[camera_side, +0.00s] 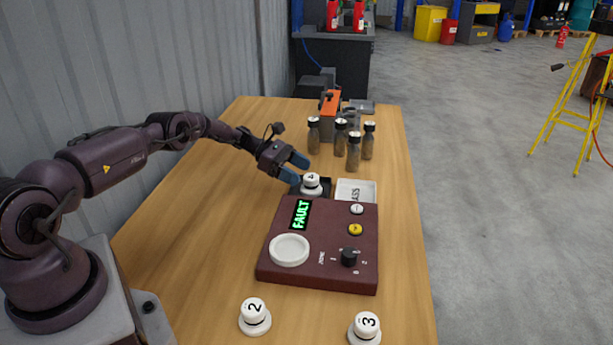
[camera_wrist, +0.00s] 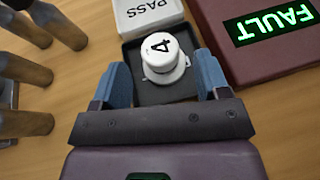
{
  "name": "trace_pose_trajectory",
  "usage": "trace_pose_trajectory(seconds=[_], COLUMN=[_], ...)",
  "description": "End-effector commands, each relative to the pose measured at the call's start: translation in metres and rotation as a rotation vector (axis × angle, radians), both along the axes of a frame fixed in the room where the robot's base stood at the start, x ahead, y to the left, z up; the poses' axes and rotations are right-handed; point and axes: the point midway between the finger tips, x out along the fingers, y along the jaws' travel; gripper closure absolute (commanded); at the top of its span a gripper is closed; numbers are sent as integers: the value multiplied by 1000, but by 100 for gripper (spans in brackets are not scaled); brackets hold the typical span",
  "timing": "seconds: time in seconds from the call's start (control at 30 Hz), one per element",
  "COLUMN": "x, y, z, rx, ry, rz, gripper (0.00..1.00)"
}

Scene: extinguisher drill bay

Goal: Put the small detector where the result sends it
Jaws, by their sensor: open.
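The white small detector marked 4 (camera_side: 311,183) sits upright in a black tray (camera_side: 325,187) beside the white PASS tray (camera_side: 355,190). In the wrist view the detector (camera_wrist: 165,58) stands between my blue fingertips, inside the black tray (camera_wrist: 132,85). My gripper (camera_side: 295,168) is open, with its fingers apart on either side of the detector and not closed on it. The maroon test box (camera_side: 330,270) shows FAULT in green on its display (camera_side: 301,214). Its round white pad (camera_side: 290,250) is empty. Any label on the black tray is hidden.
Detectors marked 2 (camera_side: 255,315) and 3 (camera_side: 365,328) stand at the table's near end. Several dark-capped bottles (camera_side: 353,152) stand beyond the trays, near an orange and grey device (camera_side: 330,115). The table (camera_side: 190,240) left of the box is clear.

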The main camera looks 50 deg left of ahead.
Motion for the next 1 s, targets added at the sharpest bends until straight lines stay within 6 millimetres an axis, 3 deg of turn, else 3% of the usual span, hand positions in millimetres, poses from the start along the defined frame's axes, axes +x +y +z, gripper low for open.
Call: trace_pose_trajectory(seconds=[0.3,0.57,0.67,0.77,0.87,1.0], x=[-34,-42,-33,-22,-19,-31], y=[52,64,53,28,-4,-50], z=[26,41,65,104,148,207], rx=[1,19,88,208,355,564], ry=[-2,-5,-21,-51,-93,-166], rz=[2,-16,-70,-167,-288,-461], gripper=[31,31,31,31,31,31])
